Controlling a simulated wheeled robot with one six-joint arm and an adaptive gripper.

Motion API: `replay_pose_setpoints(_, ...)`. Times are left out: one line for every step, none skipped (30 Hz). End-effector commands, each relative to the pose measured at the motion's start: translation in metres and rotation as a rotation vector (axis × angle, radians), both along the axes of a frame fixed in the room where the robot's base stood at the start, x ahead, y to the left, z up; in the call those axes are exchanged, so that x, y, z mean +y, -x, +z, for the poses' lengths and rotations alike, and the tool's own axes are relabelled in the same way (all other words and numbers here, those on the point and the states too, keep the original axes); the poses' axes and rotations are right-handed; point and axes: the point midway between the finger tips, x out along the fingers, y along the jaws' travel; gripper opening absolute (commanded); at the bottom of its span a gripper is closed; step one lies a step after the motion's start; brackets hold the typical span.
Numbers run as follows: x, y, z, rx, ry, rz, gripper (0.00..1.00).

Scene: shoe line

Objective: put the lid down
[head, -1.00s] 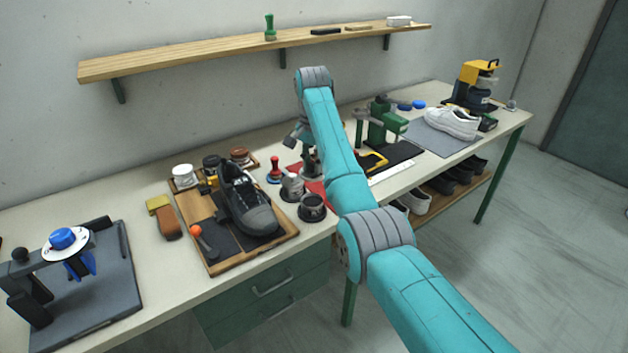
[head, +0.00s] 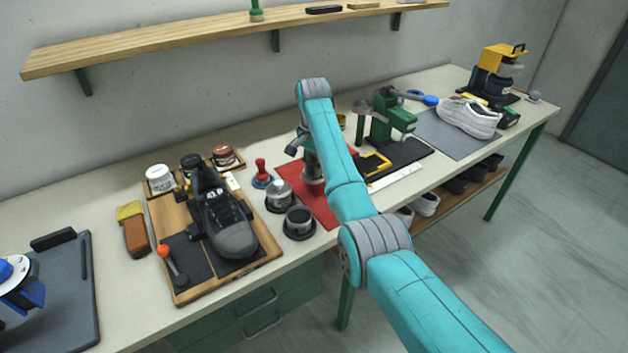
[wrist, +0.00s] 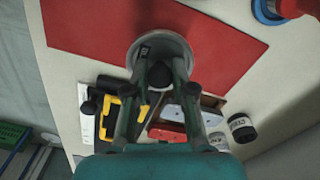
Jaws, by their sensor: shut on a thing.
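The lid (wrist: 160,44) is a round, silver-grey disc in the wrist view, over the red mat (wrist: 90,25). My gripper (wrist: 164,76) is shut on it, with its fingers at the lid's near side. In the head view my gripper (head: 312,168) points down at the red mat (head: 292,178), partly hidden behind my arm. I cannot tell whether the lid touches the mat. Left of the mat in the head view stand a silver tin (head: 279,197) and an open tin with dark contents (head: 299,222).
A red-handled stamp (head: 261,172) stands beside the mat. A wooden board (head: 160,215) with a black shoe (head: 222,220) is further left. A green press (head: 388,118), black mat and white ruler (head: 395,178) lie to the right. The red mat has bare room.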

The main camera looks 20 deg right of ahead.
Motion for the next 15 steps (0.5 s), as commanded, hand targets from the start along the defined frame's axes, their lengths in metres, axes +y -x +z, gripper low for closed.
replay_pose_setpoints(0.000,0.000,-0.004,0.000,0.000,0.000,0.01)
replay_pose_setpoints(0.000,0.000,-0.006,0.000,0.000,0.000,0.01)
replay_pose_setpoints(0.000,0.000,-0.009,0.000,0.000,0.000,0.01)
replay_pose_setpoints(0.000,0.000,-0.012,0.000,0.000,0.000,0.01)
replay_pose_setpoints(0.000,0.000,-0.015,0.001,0.000,0.000,0.01)
replay_pose_setpoints(0.000,0.000,-0.020,0.001,0.000,0.000,0.01)
replay_pose_setpoints(0.000,0.000,-0.025,0.000,0.000,0.000,0.01)
replay_pose_setpoints(0.000,0.000,-0.030,0.001,0.000,0.000,0.01)
replay_pose_setpoints(0.000,0.001,-0.036,0.002,0.001,0.000,0.01)
replay_pose_setpoints(0.000,0.000,-0.041,0.001,0.000,0.000,0.01)
replay_pose_setpoints(0.000,0.000,-0.045,0.001,0.000,0.000,0.01)
replay_pose_setpoints(0.000,0.000,-0.049,0.001,0.000,0.000,0.01)
replay_pose_setpoints(0.000,0.000,-0.052,0.000,0.000,0.000,0.01)
replay_pose_setpoints(0.000,0.000,-0.053,0.000,0.000,0.000,0.01)
replay_pose_setpoints(0.000,0.000,-0.053,-0.001,0.000,0.000,0.01)
